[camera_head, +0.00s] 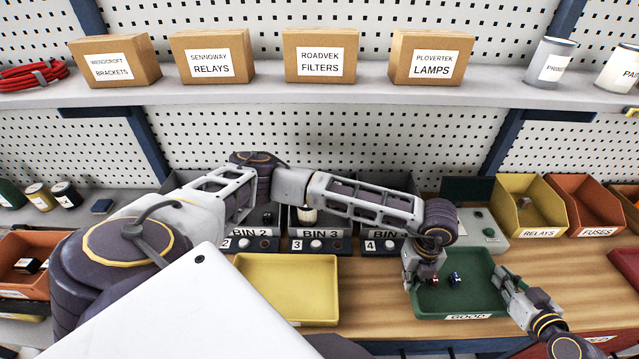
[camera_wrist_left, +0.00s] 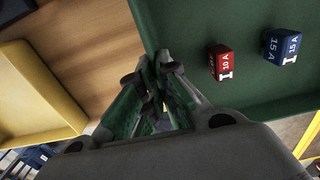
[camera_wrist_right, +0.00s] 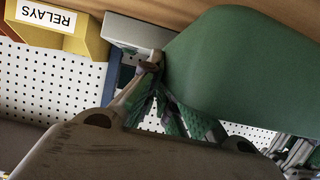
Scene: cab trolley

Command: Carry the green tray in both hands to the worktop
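The green tray (camera_head: 480,309), labelled GOOD, is over the wooden worktop at the right. It looks about level; I cannot tell whether its base touches the wood. A red fuse (camera_head: 433,281) and a blue fuse (camera_head: 454,279) stand inside it, and both show in the left wrist view (camera_wrist_left: 220,62) (camera_wrist_left: 283,47). My left gripper (camera_head: 424,283) is closed on the tray's left wall; its fingers (camera_wrist_left: 155,85) meet at the rim. My right gripper (camera_head: 502,283) is at the right wall, its fingers (camera_wrist_right: 158,70) closed around the rim. The gripped edges are partly hidden by the fingers.
A yellow tray (camera_head: 290,258) lies left of the green tray, with bare wood (camera_head: 375,290) between. Numbered bins (camera_head: 320,236) stand behind. A yellow RELAYS bin (camera_head: 530,205) and an orange FUSES bin (camera_head: 590,207) are at the back right. A shelf (camera_head: 330,90) with boxes runs above.

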